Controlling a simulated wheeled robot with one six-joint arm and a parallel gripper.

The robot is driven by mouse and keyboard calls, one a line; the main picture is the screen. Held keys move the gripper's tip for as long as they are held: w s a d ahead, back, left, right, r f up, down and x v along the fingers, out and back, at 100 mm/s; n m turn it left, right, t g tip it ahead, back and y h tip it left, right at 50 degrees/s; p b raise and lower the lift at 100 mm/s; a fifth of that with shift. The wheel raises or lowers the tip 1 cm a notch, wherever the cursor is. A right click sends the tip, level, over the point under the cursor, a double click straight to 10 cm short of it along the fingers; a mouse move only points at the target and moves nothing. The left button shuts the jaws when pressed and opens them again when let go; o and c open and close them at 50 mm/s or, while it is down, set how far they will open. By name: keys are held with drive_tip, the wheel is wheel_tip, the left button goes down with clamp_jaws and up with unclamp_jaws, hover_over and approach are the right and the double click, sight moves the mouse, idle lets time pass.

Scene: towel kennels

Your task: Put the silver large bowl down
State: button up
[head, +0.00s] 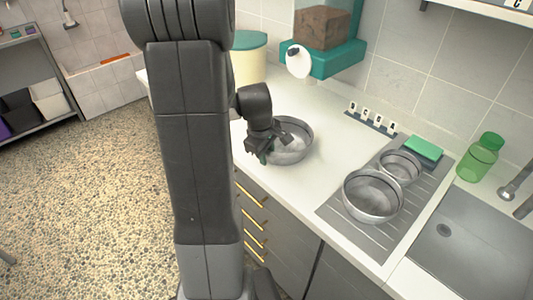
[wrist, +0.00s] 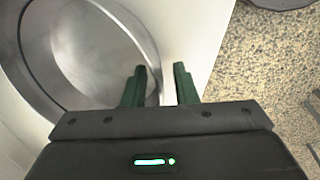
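The silver large bowl (head: 296,148) appears to rest upright on the white counter, left of the drainer. It fills the left of the wrist view (wrist: 85,45), and looks empty there. My gripper (head: 261,158) is at the bowl's near left rim. In the wrist view its two green fingers (wrist: 158,86) stand apart, one over the bowl's inside and one outside it, with the rim between them. A gap shows beside the outer finger. The arm hides a little of the bowl in the head view.
Two other metal bowls, one larger (head: 372,196) and one smaller (head: 400,166), stand on the grey drainer (head: 340,213). A green sponge (head: 423,149), green bottle (head: 480,158) and sink (head: 470,250) lie right. Letter tiles (head: 372,118) stand behind. Counter between bowl and drainer is clear.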

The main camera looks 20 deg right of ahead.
drive_tip(key=v, duration=1.2)
drive_tip(key=shift+r+p, duration=0.2)
drive_tip(key=shift+p, duration=0.1)
